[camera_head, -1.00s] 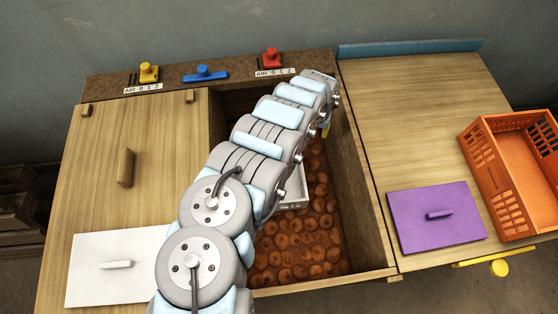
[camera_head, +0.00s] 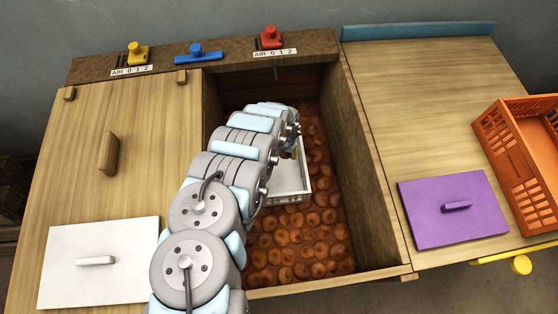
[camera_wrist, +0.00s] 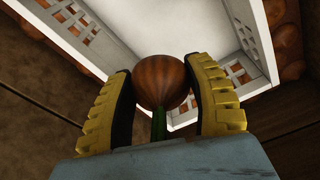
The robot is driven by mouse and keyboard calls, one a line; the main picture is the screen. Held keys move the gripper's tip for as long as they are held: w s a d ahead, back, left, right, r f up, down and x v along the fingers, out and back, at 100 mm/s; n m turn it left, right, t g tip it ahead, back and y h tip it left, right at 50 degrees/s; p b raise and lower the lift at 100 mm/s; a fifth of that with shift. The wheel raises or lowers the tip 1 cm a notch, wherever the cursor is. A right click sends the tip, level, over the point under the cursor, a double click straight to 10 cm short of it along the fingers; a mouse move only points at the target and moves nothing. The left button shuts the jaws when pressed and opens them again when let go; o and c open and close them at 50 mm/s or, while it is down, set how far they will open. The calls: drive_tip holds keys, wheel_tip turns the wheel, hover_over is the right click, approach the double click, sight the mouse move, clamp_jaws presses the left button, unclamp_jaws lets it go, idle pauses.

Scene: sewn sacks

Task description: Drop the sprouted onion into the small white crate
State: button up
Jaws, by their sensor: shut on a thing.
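The sprouted onion (camera_wrist: 161,80) is brown and round with a green sprout (camera_wrist: 159,122) pointing back toward my palm in the wrist view. My gripper (camera_wrist: 162,88) is shut on it, with one yellow-and-black finger on each side. The small white crate (camera_wrist: 205,32) lies beyond the onion, its pale floor and slotted walls filling the upper middle of the wrist view. In the head view the white crate (camera_head: 290,180) rests on the onions in the bin, partly hidden by my arm. The gripper is mostly hidden there, near the crate's far end.
The wooden bin (camera_head: 370,190) holds a layer of onions (camera_head: 300,255) around the crate. A wooden lid with a white panel (camera_head: 70,275) is at left. A purple panel (camera_head: 430,225) and an orange crate (camera_head: 515,160) are on the right-hand top.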

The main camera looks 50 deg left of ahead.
drive_tip(key=shift+f+b, duration=1.5)
drive_tip(key=shift+f, duration=0.6)
drive_tip(key=o, duration=1.2)
drive_tip(key=shift+r, duration=0.1)
drive_tip(key=shift+s+d+r, duration=0.1)
drive_tip(key=shift+s+r, duration=0.05)
drive_tip(key=shift+r, duration=1.35)
drive_tip(key=shift+s+d+r, duration=0.1)
drive_tip(key=shift+s+r, duration=0.05)
drive_tip(key=shift+r, duration=1.3)
drive_tip(key=shift+s+d+r, duration=0.1)
drive_tip(key=shift+s+r, duration=0.05)
drive_tip(key=shift+r, duration=2.35)
drive_tip(key=shift+s+r, duration=0.15)
drive_tip(key=shift+r, duration=0.3)
drive_tip(key=shift+d, duration=0.1)
